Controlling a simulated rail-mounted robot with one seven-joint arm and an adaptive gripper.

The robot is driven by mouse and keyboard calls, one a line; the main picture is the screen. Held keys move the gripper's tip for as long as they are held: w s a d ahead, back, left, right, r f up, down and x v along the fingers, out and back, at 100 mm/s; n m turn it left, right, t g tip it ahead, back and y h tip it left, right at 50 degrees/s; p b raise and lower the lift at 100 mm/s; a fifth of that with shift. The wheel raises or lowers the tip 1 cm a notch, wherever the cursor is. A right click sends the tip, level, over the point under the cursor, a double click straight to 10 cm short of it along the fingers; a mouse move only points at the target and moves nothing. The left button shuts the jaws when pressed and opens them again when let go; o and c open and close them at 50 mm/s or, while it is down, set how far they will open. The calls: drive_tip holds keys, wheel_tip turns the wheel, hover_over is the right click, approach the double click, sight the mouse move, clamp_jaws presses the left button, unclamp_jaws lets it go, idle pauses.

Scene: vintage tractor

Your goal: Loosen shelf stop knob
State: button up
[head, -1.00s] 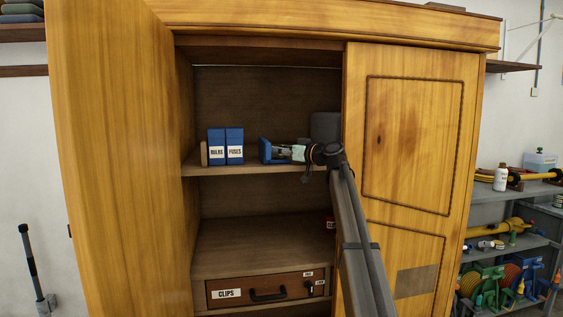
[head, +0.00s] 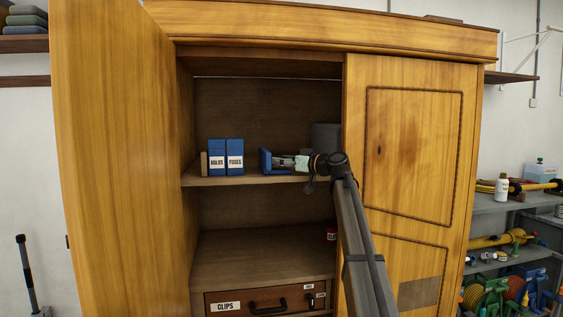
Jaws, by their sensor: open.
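A blue L-shaped piece (head: 266,161), which looks like the shelf stop, stands on the cabinet's upper shelf (head: 235,180), right of two blue boxes labelled BULBS (head: 217,158) and FUSES (head: 235,158). A gap separates it from the boxes. My gripper (head: 283,161) is open and reaches in from the right, its fingers at or just beside the blue piece. I cannot tell whether they touch it. The knob cannot be made out; it is too small or hidden by my fingers.
The left cabinet door (head: 115,160) stands open; the right door (head: 415,150) is shut beside my arm. A dark grey block (head: 325,133) stands behind my wrist. Below are a small red can (head: 331,233) and a drawer labelled CLIPS (head: 265,303).

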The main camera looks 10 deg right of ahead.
drive_tip(key=v, duration=1.1)
drive_tip(key=shift+s+d, duration=0.1)
